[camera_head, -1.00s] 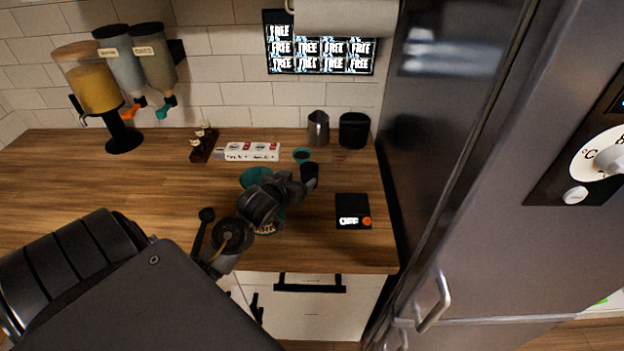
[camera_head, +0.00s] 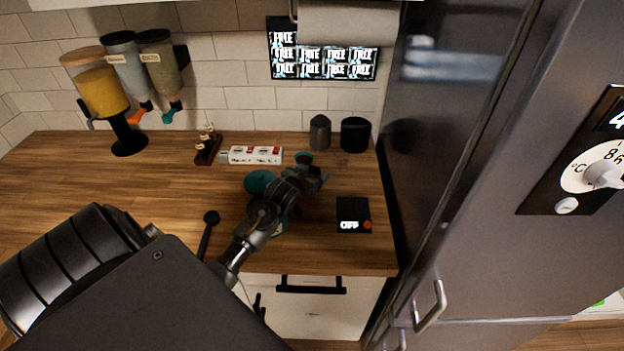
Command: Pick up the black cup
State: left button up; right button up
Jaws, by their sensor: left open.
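My left gripper (camera_head: 316,178) is open above the counter, left of the middle. Its arm reaches in from the lower left. The small black cup that showed beside its fingers earlier cannot be made out now; the gripper covers that spot. I cannot tell whether the cup is between the fingers. A larger black round container (camera_head: 355,135) stands upright at the back right, apart from the gripper. My right gripper is not in view.
A grey metal pitcher (camera_head: 320,133) stands left of the black container. A teal item (camera_head: 259,182) is partly hidden by my arm. A black scale (camera_head: 353,213) lies to the right, a white power strip (camera_head: 252,155) behind. The tall metal fridge (camera_head: 480,180) bounds the right side.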

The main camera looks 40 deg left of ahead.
pick_arm(q)
jog(key=shift+w+a+f, duration=0.1)
jog(key=shift+w, duration=0.05)
jog(key=shift+c, duration=0.5)
jog(key=c, duration=1)
jog(key=shift+r+b, duration=0.3)
jog(key=shift+r, duration=0.1)
notch_tip(320, 180, up, 2)
jog(key=shift+r+b, duration=0.25)
jog(key=shift+b, duration=0.45)
jog(key=s+d+r, duration=0.2)
jog(key=s+r, duration=0.1)
jog(key=s, duration=0.1)
jog(key=s+d+r, duration=0.2)
jog(key=s+r, duration=0.1)
jog(key=s, duration=0.1)
jog(key=s+d+r, duration=0.3)
jog(key=s, duration=0.1)
jog(key=shift+s+r, duration=0.1)
jog(key=shift+r, duration=0.3)
